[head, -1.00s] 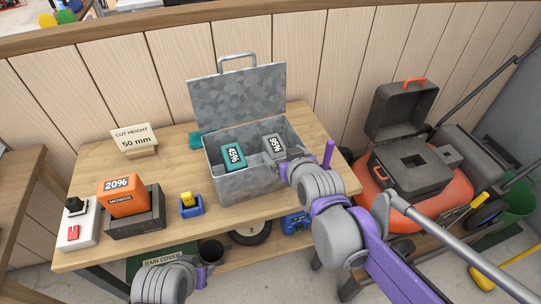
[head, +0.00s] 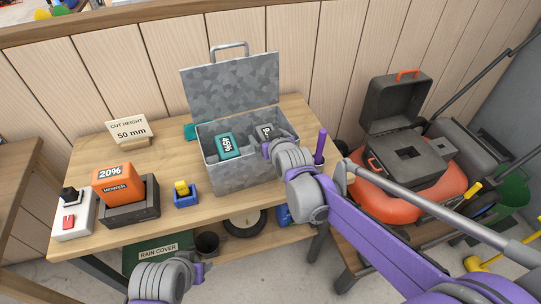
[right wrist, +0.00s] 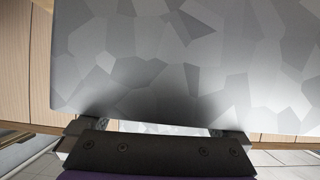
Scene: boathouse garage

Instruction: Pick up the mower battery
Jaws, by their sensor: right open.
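The orange mower battery (head: 117,186), marked 20% and MOWER, sits in a dark charger cradle (head: 135,211) at the left of the workbench. A teal battery (head: 228,146) marked 45% and a grey battery (head: 265,131) with a partly hidden label stand in the open metal box (head: 240,176). My right gripper (right wrist: 148,126) is open and empty, over the box's right side, well right of the orange battery. Its fingertips are hidden in the head view; patterned grey metal fills much of the right wrist view. My left arm's end shows at the bottom of the head view, jaws unclear.
A white switch box (head: 73,221) stands left of the charger; a blue holder with a yellow piece (head: 185,196) stands right of it. A cut height sign (head: 130,131) is at the back. The orange mower (head: 400,206) with open lid is at right.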

